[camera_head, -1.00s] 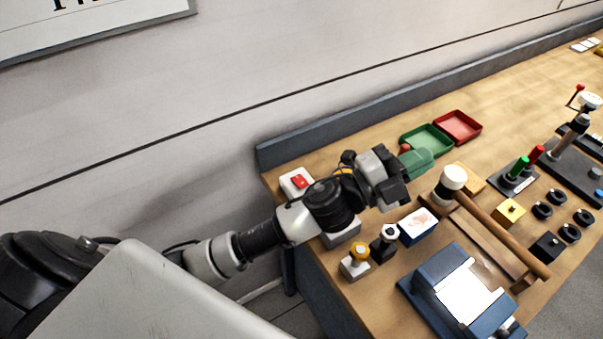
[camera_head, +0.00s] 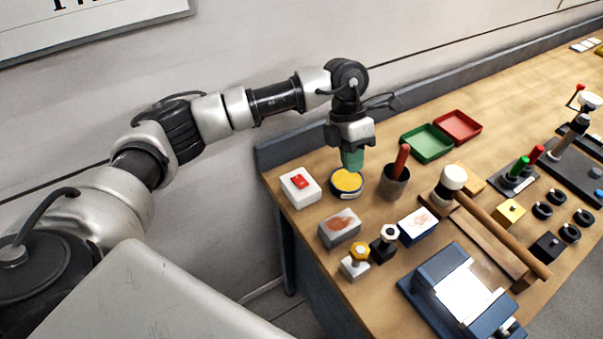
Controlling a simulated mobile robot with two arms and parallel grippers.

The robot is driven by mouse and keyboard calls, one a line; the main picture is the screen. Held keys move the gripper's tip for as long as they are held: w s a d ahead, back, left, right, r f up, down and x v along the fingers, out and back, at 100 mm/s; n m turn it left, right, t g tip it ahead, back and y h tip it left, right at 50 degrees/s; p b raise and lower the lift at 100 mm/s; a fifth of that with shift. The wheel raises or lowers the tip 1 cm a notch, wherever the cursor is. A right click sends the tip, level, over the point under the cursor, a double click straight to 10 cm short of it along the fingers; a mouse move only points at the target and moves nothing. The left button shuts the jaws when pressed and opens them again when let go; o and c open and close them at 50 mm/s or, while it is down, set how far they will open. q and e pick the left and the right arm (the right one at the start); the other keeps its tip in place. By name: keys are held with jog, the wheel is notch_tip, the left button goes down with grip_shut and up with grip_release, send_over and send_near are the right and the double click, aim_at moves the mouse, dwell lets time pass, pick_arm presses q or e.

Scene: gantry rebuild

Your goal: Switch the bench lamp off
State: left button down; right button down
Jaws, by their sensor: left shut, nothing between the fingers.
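A white box with a red rocker switch (camera_head: 299,181) sits at the bench's back left corner. No lamp head or glow that I can link to it is plain in view. My left gripper (camera_head: 352,160) points down, with green fingertips shut and empty. It is to the right of the switch box, over the back edge of a round black dish with a yellow top (camera_head: 346,182). I cannot tell whether the fingertips touch the dish. The switch box is apart from the gripper and not covered. My right gripper is not in view.
A dark cup with a red handle (camera_head: 395,180) stands right of the gripper. A grey box (camera_head: 339,228) and small knobbed blocks (camera_head: 355,262) lie nearer. Green (camera_head: 428,143) and red (camera_head: 459,127) trays are farther back. The wall is close behind the bench.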

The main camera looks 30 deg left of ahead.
aim_at(299, 185)
pick_arm(q)
jog(key=w+a+r+n+y, duration=0.1)
jog(key=a+r+y, duration=0.3)
jog(key=a, duration=0.6)
jog(key=shift+w+a+r+y, duration=0.15)
jog(key=shift+w+a+y, duration=0.1)
jog(key=shift+w+y, duration=0.2)
jog(key=p+x, duration=0.1)
jog(key=x, duration=0.3)
jog(key=p+x, duration=0.2)
jog(key=x, duration=0.2)
jog(key=p+x, duration=0.2)
jog(key=x, duration=0.2)
jog(key=shift+d+f, duration=0.35)
jog(key=shift+f, duration=0.1)
jog(key=shift+d+f, duration=0.1)
jog(key=shift+f, duration=0.4)
